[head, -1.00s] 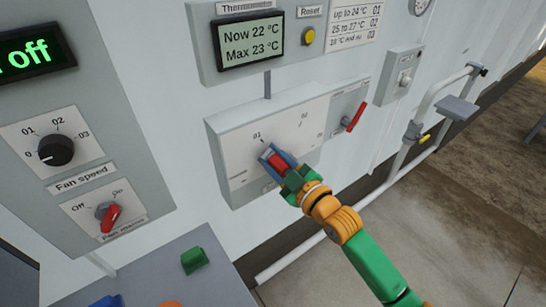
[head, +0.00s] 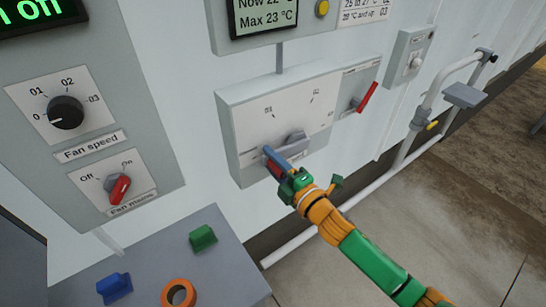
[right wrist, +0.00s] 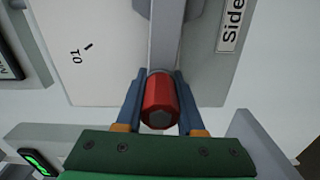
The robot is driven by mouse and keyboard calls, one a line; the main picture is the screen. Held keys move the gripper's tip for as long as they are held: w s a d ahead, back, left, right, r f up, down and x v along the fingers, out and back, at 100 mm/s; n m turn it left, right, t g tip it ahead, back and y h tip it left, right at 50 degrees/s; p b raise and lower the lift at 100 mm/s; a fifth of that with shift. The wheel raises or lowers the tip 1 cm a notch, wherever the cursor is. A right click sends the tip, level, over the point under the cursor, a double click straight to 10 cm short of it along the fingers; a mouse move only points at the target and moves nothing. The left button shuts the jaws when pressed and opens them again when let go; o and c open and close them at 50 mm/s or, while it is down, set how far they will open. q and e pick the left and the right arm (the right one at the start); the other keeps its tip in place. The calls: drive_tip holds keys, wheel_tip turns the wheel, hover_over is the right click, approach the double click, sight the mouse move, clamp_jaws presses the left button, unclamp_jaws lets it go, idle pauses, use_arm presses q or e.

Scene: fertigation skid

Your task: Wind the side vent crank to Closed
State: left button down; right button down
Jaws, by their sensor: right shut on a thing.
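The side vent crank sits on a pale box (head: 245,112) on the wall. Its grey hub (head: 297,138) shows at the box's lower middle, and the crank points left and slightly down from it, below the 01 mark. My right gripper (head: 275,160) is shut on the crank's red knob, mostly hidden by the fingers in the head view. In the right wrist view the red knob (right wrist: 160,100) lies between the two blue fingers, with the grey crank arm (right wrist: 165,35) beyond it. Small print left of the crank is too small to read. My left gripper is out of view.
Left are a fan speed dial (head: 66,112) and a red fan mains switch (head: 119,188). A red lever (head: 367,97) sits right of the crank marks. A white pipe rail (head: 408,150) stands farther right. A green block (head: 203,237) lies on the grey surface below.

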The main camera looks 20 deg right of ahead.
sight(284, 178)
drive_tip(key=shift+f+n, duration=0.4)
drive_tip(key=shift+n, duration=0.1)
drive_tip(key=c, duration=0.5)
unclamp_jaws()
drive_tip(key=shift+w+f, duration=0.1)
drive_tip(key=shift+c, duration=0.2)
drive_tip(key=b+v, duration=0.1)
drive_tip(key=v, duration=0.6)
drive_tip(key=shift+b, duration=0.4)
